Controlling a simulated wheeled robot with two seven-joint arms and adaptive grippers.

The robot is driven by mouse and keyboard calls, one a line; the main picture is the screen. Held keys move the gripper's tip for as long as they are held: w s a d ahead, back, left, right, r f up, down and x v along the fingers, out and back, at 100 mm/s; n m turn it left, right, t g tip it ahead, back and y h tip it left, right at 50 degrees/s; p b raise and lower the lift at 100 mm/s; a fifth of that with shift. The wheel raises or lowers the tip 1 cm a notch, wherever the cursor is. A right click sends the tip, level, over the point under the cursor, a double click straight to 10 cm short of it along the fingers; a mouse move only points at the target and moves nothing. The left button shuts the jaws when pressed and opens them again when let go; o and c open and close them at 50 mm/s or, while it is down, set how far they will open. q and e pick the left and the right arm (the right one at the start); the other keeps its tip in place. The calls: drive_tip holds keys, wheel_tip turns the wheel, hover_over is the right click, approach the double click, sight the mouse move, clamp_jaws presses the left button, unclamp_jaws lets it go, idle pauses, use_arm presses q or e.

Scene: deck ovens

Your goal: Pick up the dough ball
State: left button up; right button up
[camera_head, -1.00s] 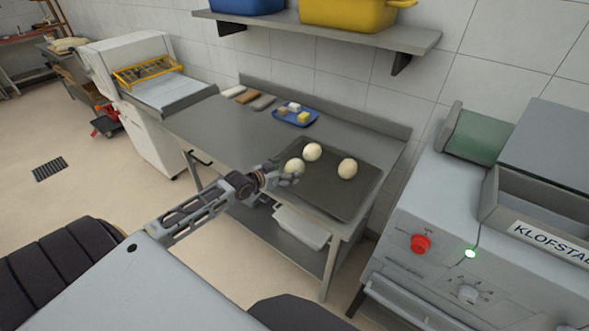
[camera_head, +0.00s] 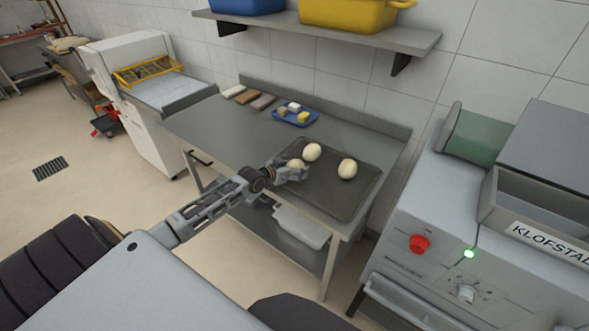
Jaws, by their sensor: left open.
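Three pale dough balls sit on a dark tray (camera_head: 340,197) on the steel table. One dough ball (camera_head: 312,152) is at the back, and another dough ball (camera_head: 347,169) is to the right. The nearest left dough ball (camera_head: 296,163) is mostly hidden behind my left gripper, with only its top showing. My left gripper (camera_head: 298,172) is open at the tray's left edge, right at this ball. I cannot tell whether the fingers touch it. My right gripper is not in view.
The steel table (camera_head: 225,130) has free room left of the tray. A blue tray (camera_head: 288,121) with small blocks and several bars lie at the back. A shelf (camera_head: 330,33) hangs above. A machine with a red button (camera_head: 420,243) stands close on the right.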

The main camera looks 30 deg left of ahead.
sight(295, 162)
use_arm(q)
drive_tip(key=shift+w, duration=0.1)
drive_tip(key=shift+c, duration=0.5)
drive_tip(key=c, duration=1.1)
drive_tip(key=shift+r, duration=5.05)
